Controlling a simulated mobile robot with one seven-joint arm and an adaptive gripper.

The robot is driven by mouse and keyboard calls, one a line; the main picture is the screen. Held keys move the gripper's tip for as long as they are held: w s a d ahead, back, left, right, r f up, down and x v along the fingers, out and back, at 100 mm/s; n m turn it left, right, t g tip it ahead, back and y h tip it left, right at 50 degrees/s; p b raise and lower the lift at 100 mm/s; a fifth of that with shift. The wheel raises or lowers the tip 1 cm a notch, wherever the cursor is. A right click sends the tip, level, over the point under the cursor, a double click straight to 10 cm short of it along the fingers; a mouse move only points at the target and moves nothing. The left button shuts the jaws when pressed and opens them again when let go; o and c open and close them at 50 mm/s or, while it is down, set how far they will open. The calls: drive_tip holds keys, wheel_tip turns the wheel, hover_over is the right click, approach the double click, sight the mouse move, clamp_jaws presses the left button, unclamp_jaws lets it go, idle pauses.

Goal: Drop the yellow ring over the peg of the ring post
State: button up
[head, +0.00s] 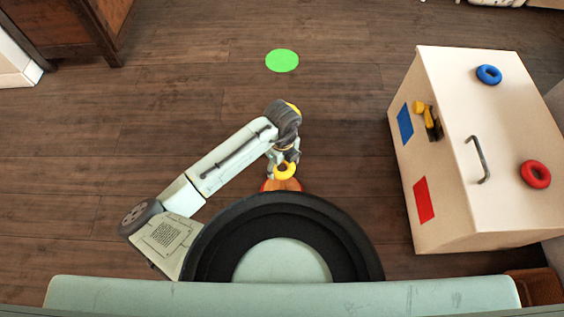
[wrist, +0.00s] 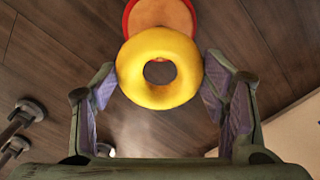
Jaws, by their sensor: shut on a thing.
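The yellow ring (wrist: 126,70) is gripped at its left and right sides between the fingers of my gripper (wrist: 160,78), its hole facing the wrist camera. In the head view the ring (head: 285,178) is at the end of my gripper (head: 284,166), just in front of my round base. A round orange piece with a red rim (wrist: 162,12) shows beyond the ring in the wrist view. It also shows in the head view (head: 268,186), partly hidden by the ring and my base. It may be the ring post; I cannot make out a peg.
A cream cabinet (head: 480,120) stands at right, with a blue ring (head: 488,75), a red ring (head: 535,174) and a metal handle (head: 482,160). A yellow piece (head: 428,112) sits at its side opening. A green disc (head: 282,60) lies on open floor. Wooden furniture (head: 65,35) is upper left.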

drive_tip(key=shift+f+b, duration=1.85)
drive_tip(key=shift+f, duration=1.15)
drive_tip(key=o, duration=1.2)
wheel_tip(320, 180, up, 12)
drive_tip(key=shift+r, duration=0.1)
drive_tip(key=shift+w, duration=0.1)
